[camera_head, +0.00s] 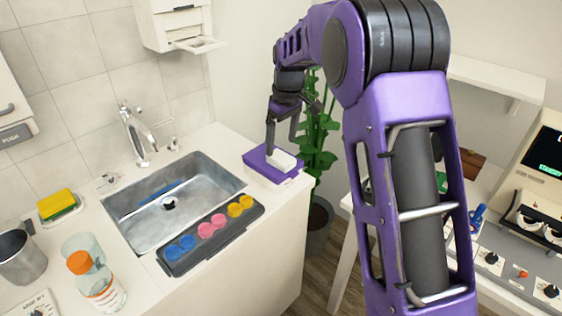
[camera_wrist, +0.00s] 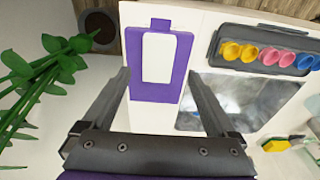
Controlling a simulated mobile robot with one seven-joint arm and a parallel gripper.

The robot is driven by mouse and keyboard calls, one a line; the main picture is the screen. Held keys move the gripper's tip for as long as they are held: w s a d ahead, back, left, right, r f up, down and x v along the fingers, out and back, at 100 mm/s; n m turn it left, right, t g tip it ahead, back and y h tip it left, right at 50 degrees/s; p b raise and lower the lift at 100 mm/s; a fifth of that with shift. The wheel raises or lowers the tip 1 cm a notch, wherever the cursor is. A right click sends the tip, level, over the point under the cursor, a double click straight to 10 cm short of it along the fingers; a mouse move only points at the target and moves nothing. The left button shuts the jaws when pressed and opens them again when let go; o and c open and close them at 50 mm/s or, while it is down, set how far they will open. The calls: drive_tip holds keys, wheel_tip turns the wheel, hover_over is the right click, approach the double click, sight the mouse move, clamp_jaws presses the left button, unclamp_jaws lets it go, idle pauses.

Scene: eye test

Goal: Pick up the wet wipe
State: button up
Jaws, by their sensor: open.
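The wet wipe (camera_head: 283,160) is a white piece standing up from the top of a purple and white box (camera_head: 262,171) at the counter's right end. In the wrist view the white wipe (camera_wrist: 157,57) lies within the purple frame of the box (camera_wrist: 142,92). My gripper (camera_head: 281,145) is open and empty near the wipe. In the wrist view the fingers of my gripper (camera_wrist: 158,74) appear on either side of the box. I cannot tell the exact gap between the fingertips and the wipe.
A sink (camera_head: 150,205) lies left of the box, with a dark tray of coloured cups (camera_head: 211,228) along its front. A green plant (camera_head: 318,130) stands close behind the counter's right end. A faucet (camera_head: 135,135) and a wall dispenser (camera_head: 175,25) are further left.

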sight(281, 157)
drive_tip(key=f, duration=0.5)
drive_tip(key=shift+w+f, duration=0.1)
drive_tip(key=shift+w, duration=0.15)
clamp_jaws()
wheel_tip(281, 157, up, 10)
drive_tip(key=shift+p, duration=0.35)
idle(0.3)
